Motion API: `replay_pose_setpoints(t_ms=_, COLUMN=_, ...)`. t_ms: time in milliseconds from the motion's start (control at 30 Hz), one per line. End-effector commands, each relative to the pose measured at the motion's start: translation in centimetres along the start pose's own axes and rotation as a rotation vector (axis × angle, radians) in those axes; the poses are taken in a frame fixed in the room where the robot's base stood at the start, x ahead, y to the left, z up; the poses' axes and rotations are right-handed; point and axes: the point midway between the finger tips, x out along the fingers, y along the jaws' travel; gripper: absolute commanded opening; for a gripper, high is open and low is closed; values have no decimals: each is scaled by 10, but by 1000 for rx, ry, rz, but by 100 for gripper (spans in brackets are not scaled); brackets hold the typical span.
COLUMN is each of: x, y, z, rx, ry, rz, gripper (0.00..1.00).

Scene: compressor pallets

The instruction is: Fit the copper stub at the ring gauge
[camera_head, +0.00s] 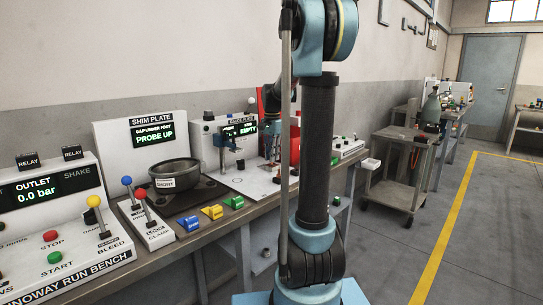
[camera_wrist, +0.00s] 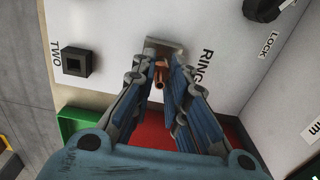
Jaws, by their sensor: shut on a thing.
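In the wrist view my gripper (camera_wrist: 165,64) is shut on a small copper stub (camera_wrist: 159,77), which shows between the two blue fingers. The fingertips are at a grey metal block (camera_wrist: 165,46) beside the printed word RING on a white panel. The fingers hide part of the stub and the near edge of the block. I cannot tell whether the stub is in the ring gauge or only in front of it. In the head view the gauge plate display (camera_head: 240,129) reads EMPTY. My arm covers much of the area to its right.
In the wrist view a black square socket (camera_wrist: 76,62) sits by TWO, and a black knob (camera_wrist: 262,9) is near LOCK. A green bin (camera_wrist: 84,125) and a red surface (camera_wrist: 158,134) lie below. In the head view a dark bowl (camera_head: 176,172) stands on the bench.

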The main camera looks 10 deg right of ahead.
Motion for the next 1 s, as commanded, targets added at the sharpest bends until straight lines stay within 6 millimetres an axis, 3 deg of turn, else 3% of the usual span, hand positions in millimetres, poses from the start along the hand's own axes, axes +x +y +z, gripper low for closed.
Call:
replay_pose_setpoints(t_ms=900, x=18, y=0, z=0, rx=0, ry=0, rz=0, gripper=0)
replay_pose_setpoints(t_ms=933, x=18, y=0, z=0, rx=0, ry=0, rz=0, gripper=18)
replay_pose_setpoints(t_ms=1000, x=18, y=0, z=0, rx=0, ry=0, rz=0, gripper=34)
